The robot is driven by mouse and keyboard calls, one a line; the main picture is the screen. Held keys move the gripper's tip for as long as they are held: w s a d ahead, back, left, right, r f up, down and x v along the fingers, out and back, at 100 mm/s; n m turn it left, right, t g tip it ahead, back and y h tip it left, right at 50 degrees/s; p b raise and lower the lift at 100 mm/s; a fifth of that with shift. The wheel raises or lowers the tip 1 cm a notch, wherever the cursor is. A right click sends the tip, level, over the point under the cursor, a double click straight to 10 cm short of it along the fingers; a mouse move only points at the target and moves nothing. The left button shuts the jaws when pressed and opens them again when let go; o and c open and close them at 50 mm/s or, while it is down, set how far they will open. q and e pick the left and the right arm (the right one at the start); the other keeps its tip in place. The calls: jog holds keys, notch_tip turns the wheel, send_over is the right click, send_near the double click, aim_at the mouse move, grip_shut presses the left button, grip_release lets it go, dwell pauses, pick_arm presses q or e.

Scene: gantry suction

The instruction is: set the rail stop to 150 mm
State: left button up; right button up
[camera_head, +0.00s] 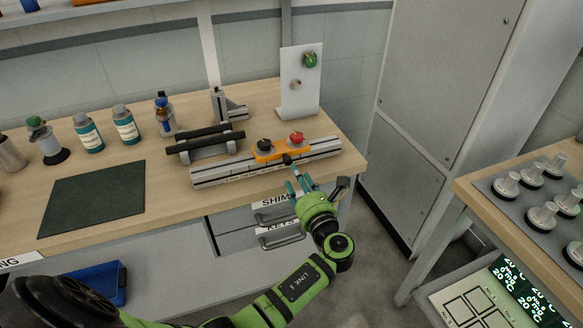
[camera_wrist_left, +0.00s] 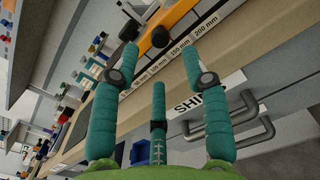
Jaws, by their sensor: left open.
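The grey rail (camera_head: 225,177) lies along the bench's front edge. An orange stop (camera_head: 281,153) sits on it right of the middle, with a black knob (camera_head: 264,145) and a red knob (camera_head: 296,138) on top. A dark front knob (camera_head: 287,158) sticks out towards my left gripper (camera_head: 298,177). In the wrist view the orange stop (camera_wrist_left: 178,15) and its dark knob (camera_wrist_left: 160,37) are just beyond the fingertips of my left gripper (camera_wrist_left: 160,57). The teal fingers are spread and empty. Scale labels up to 200 mm (camera_wrist_left: 207,23) show; the stop's exact reading cannot be told.
A black-barred fixture (camera_head: 207,145) and a white upright panel (camera_head: 301,80) stand behind the rail. Drawer handles (camera_head: 280,238) jut out below. Bottles (camera_head: 125,125) and a dark green mat (camera_head: 95,197) are to the left. A right-hand table (camera_head: 470,195) stands apart.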

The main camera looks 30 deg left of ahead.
pick_arm(q)
jog(key=shift+v, duration=2.2)
jog(key=s+f+n+g+h, duration=0.1)
jog(key=s+f+h, duration=0.15)
jog(key=f, duration=0.75)
jog(key=s+f+n+g+h, duration=0.1)
jog(key=s+f+n+h, duration=0.15)
jog(key=f, duration=0.75)
jog(key=s+d+f+n+g+h, duration=0.1)
jog(key=s+f+n+g+h, duration=0.1)
jog(key=s+f, duration=0.45)
jog(key=s+d+f+n+g+h, duration=0.1)
jog(key=s+f+n+g+h, duration=0.2)
jog(key=f, duration=0.6)
jog(key=s+f+n+g+h, duration=0.1)
jog(key=s+f+n, duration=0.3)
jog(key=s, duration=0.6)
jog(key=s+f+n+g+h, duration=0.1)
jog(key=s+f+n, duration=0.4)
jog(key=s+n, duration=0.3)
jog(key=s+f+n+g+h, duration=0.1)
jog(key=s+f+n, duration=0.3)
jog(key=s, duration=0.9)
jog(key=n, duration=0.2)
jog(key=shift+s+a+f+n+g+h, duration=0.25)
jog(key=shift+a+f+n+g+h, duration=0.05)
jog(key=shift+a+f+n+g, duration=0.1)
